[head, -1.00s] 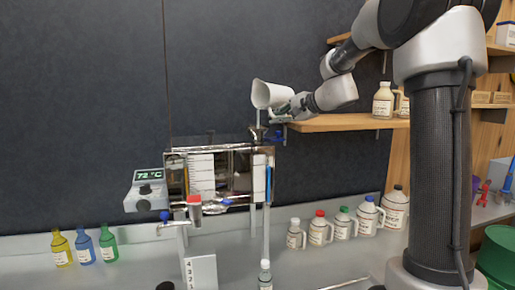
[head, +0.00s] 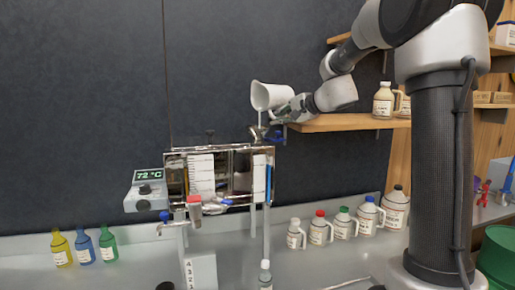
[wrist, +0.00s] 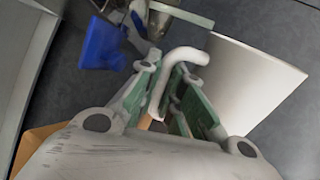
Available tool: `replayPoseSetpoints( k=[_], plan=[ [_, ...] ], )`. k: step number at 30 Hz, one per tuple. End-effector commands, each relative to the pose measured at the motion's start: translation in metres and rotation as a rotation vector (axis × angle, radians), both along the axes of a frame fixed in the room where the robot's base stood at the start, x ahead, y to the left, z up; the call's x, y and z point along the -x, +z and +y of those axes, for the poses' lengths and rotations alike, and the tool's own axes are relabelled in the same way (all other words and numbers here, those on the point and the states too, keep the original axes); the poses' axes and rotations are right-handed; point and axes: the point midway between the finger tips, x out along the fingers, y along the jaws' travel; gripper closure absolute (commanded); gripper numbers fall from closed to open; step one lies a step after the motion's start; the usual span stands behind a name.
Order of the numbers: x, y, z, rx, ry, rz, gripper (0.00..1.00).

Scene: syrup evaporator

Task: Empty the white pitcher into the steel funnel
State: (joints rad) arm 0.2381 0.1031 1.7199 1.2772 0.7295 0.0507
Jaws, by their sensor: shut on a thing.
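The white pitcher (head: 268,97) is tilted with its mouth to the left, above the evaporator, and a thin pale stream runs down from its lip. The steel funnel (head: 257,133) stands below the stream at the top right of the evaporator. The stream appears to meet the funnel, though the spot is small. My gripper (head: 287,108) is shut on the pitcher's handle from the right. In the wrist view my gripper (wrist: 172,105) has its green pads around the white handle. The pitcher's body (wrist: 258,85) fills the right there. Its inside is hidden.
The evaporator (head: 215,175) has a 72 °C display (head: 148,176) at its left. A wooden shelf (head: 345,123) with jugs (head: 383,100) lies close below and right of my gripper. Several capped bottles (head: 343,223) stand on the bench. A blue valve handle (wrist: 98,43) is near the gripper.

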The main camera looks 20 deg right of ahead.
Motion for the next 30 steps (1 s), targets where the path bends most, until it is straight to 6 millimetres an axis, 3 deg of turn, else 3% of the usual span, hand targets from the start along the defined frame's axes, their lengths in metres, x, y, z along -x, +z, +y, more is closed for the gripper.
replayPoseSetpoints(
  k=[10, 15, 23, 30],
  plan=[
    [0.000, -0.005, -0.001, 0.025, -0.002, -0.016, 1.00],
    [-0.009, 0.004, -0.007, -0.296, 0.033, 0.085, 1.00],
    [-0.008, 0.013, -0.001, -0.369, 0.053, 0.126, 1.00],
    [-0.004, 0.038, 0.011, -0.615, 0.095, 0.288, 1.00]
  ],
)
